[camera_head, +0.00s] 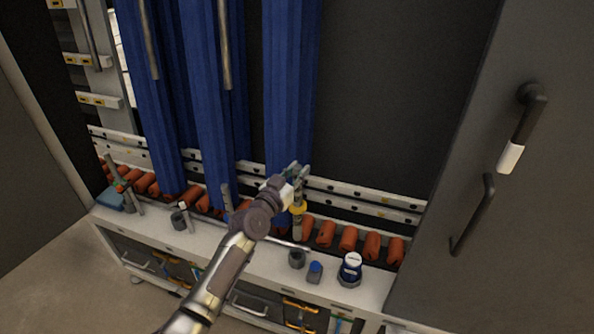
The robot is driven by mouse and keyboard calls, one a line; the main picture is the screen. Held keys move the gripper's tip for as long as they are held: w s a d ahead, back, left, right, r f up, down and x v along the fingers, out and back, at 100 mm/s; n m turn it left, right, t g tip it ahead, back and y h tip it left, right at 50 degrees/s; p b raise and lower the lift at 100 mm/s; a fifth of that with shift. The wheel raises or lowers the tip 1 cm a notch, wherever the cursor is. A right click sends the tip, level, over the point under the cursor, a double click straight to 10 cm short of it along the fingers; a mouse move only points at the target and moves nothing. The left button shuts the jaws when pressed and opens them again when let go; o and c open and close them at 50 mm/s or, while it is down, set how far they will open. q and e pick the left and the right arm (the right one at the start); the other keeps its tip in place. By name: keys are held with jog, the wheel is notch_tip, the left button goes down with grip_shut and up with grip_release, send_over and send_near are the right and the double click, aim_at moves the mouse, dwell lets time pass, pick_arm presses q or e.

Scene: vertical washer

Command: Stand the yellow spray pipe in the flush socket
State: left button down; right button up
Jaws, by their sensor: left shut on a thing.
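My left gripper (294,178) is shut on the upper end of the yellow spray pipe (298,210), a short pipe with a yellow band and greyish lower part. The pipe hangs roughly upright over the white bench, in front of the rail. A dark grey round socket (297,259), which looks like the flush socket, stands on the bench just below and in front of the pipe. The pipe's lower end looks apart from it, but the depth gap is hard to judge. My right gripper is not in view.
A row of orange-red rolls (348,239) lies along the back of the bench (262,262). A blue-capped block (315,271) and a white-lidded blue jar (350,268) stand right of the socket. Blue curtains (290,90) hang behind. A grey door with handles (520,130) bounds the right.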

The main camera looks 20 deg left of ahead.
aim_at(297, 209)
pick_arm(q)
notch_tip(297, 209, down, 8)
jog(key=b, duration=0.6)
jog(key=shift+r+b, duration=0.2)
jog(key=shift+b, duration=0.2)
jog(key=shift+f, duration=0.1)
jog(key=shift+f+b, duration=3.1)
jog(key=shift+f, duration=0.05)
jog(key=c, duration=0.9)
grip_release()
jog(key=shift+s, duration=0.15)
